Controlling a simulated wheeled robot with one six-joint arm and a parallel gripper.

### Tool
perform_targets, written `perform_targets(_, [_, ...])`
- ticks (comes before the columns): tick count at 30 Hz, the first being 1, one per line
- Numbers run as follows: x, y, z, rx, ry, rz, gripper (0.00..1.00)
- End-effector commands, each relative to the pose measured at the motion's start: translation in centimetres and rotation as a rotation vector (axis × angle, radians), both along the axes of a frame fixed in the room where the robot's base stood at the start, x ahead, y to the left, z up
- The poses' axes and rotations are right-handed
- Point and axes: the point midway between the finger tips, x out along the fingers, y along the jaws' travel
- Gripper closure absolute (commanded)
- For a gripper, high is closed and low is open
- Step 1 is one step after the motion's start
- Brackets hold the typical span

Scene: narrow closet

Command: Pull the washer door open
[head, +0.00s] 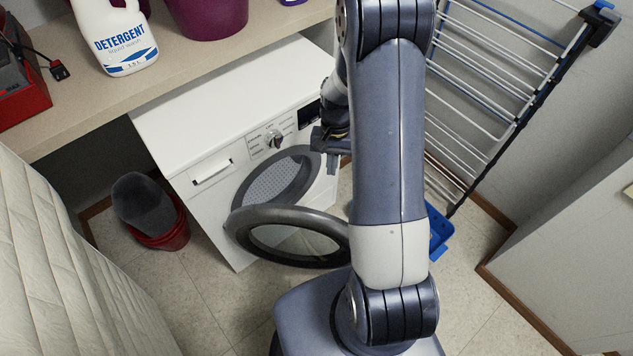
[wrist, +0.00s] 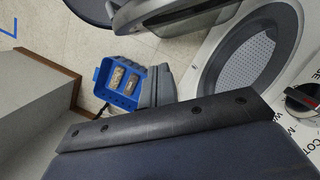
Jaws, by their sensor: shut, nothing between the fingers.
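The white washer (head: 215,120) stands under the shelf. Its round grey door (head: 238,228) is swung wide open toward me, and the perforated drum (head: 272,186) shows behind it. My gripper (head: 330,140) is beside the washer's right front, near the control panel, apart from the door and partly hidden by my arm. It is shut and empty. In the wrist view, the dark bar of my gripper (wrist: 165,124) crosses the lower part, with the drum opening (wrist: 248,62) at right and part of the door (wrist: 175,14) at the top.
A shelf (head: 100,95) above the washer holds a detergent bottle (head: 124,40). A red bucket (head: 160,222) stands left of the washer. A drying rack (head: 490,80) leans at right, above a blue caddy (wrist: 118,84). Floor is free between washer and bucket.

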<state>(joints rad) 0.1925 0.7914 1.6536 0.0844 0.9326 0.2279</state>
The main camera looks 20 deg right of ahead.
Motion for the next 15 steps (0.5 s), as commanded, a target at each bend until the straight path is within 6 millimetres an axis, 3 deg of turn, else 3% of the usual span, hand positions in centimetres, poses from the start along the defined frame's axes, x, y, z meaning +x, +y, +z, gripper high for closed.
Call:
perform_targets(5, [-0.3,0.1,-0.8,0.001,0.003,0.000,1.00])
perform_targets(15, [-1.7,0.8,-6.8,0.003,0.007,0.001,1.00])
